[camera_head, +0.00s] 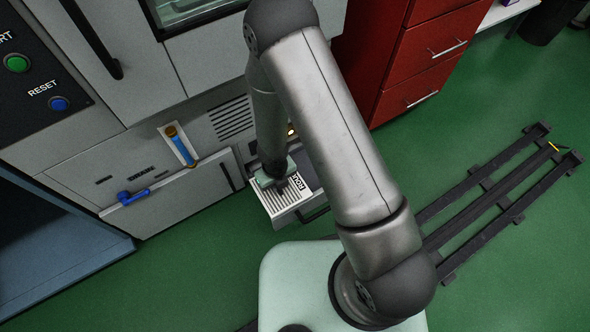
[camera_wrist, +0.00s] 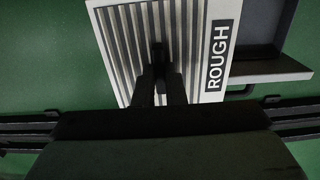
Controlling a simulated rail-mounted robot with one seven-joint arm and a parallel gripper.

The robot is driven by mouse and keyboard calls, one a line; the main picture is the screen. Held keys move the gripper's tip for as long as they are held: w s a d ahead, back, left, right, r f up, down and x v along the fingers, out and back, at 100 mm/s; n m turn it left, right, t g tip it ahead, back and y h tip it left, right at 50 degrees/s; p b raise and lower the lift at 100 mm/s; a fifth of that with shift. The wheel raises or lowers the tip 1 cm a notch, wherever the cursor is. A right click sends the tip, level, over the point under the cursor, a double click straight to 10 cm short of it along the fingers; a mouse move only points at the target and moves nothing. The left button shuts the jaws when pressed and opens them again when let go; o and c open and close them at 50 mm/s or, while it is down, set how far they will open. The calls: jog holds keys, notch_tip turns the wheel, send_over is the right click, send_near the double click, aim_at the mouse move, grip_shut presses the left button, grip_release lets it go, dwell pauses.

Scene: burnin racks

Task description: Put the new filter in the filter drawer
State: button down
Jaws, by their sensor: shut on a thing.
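The filter (camera_head: 268,204) is a white ribbed panel with a black label; the label reads ROUGH in the wrist view (camera_wrist: 188,20). My gripper (camera_head: 281,187) is shut on the filter at the middle of its ribbed face; the fingers show in the wrist view (camera_wrist: 159,75). The filter drawer (camera_head: 316,209) is pulled out low on the machine front. The filter is over or just in front of the drawer and hides part of it. In the wrist view, the dark drawer tray (camera_wrist: 270,35) shows to the right of the filter. I cannot tell whether they touch.
The grey machine front (camera_head: 180,200) has a blue lever (camera_head: 133,196), a blue-handled part (camera_head: 181,145) and START and RESET buttons. A red drawer cabinet (camera_head: 410,60) stands to the right. Dark floor rails (camera_head: 500,190) run at the right; green floor (camera_head: 220,260) before the machine is clear.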

jog(key=w+d, duration=0.1)
jog(key=w+d+f, duration=0.1)
jog(key=w+f, duration=0.1)
jog(key=w, duration=0.1)
jog(key=shift+d, duration=0.4)
jog(key=w+f, duration=0.1)
jog(key=f, duration=0.1)
jog(key=w+d+f+b, duration=0.1)
jog(key=w+f, duration=0.1)
jog(key=w+d+f+b, duration=0.1)
jog(key=shift+w+d+f, duration=0.15)
jog(key=shift+d+f, duration=0.05)
jog(key=shift+f, duration=0.2)
jog(key=f, duration=0.1)
jog(key=f+b, duration=0.1)
jog(key=f, duration=0.1)
jog(key=shift+w+d+f+b, duration=0.1)
jog(key=shift+w+f+b, duration=0.15)
jog(key=shift+f+b, duration=0.1)
jog(key=shift+r, duration=0.1)
jog(key=c, duration=1.9)
grip_release()
jog(key=shift+f, duration=0.2)
jog(key=o, duration=0.4)
